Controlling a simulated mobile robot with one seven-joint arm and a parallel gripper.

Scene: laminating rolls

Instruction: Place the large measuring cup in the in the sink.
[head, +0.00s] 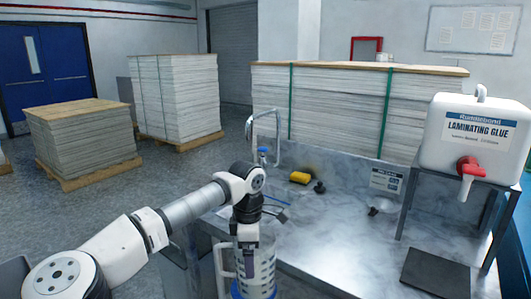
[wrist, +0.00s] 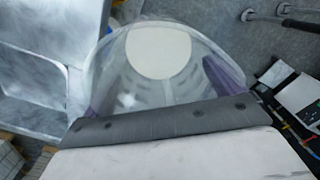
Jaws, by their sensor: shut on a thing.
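The large measuring cup (head: 266,272) is clear with marks on its side, a blue base and a handle on its left. It is upright at the bottom of the head view, in front of the counter. My gripper (head: 249,262) points down and is shut on the cup. The wrist view looks down into the cup (wrist: 160,52), which looks empty, with purple finger pads at both sides. The sink (wrist: 35,95) shows as a pale basin at the left of the wrist view. In the head view my arm hides most of it.
A tall metal faucet (head: 277,125) rises behind my arm. A yellow sponge (head: 300,177) and a black stopper-like item (head: 319,187) lie on the marble counter (head: 335,230). A glue tank (head: 470,140) stands on a metal stand at right, near a dark flat pad (head: 435,272).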

